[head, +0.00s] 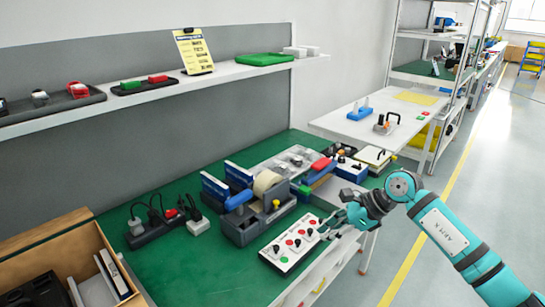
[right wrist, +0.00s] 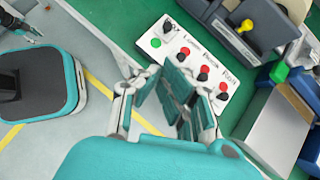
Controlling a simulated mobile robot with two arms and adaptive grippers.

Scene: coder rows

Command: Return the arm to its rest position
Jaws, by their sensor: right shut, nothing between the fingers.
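My right arm comes in from the right in the head view. Its gripper (head: 334,224) is beside the right end of a white control panel (head: 284,262) with red and green buttons and black knobs. In the right wrist view, the gripper (right wrist: 168,90) is shut and empty, and its fingers overlap the near side of the panel (right wrist: 157,51). I cannot tell the gap between fingers and panel. What looks like my left gripper (right wrist: 20,27) shows small at the upper left of the right wrist view; its jaws are too unclear to read.
The panel is on a green-topped bench (head: 190,268). A grey holder with a tape roll (head: 266,182), a black power strip (head: 156,228) and a wooden box (head: 75,250) stand there. A white table (head: 340,122) is behind. The floor (head: 440,190) at right is clear.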

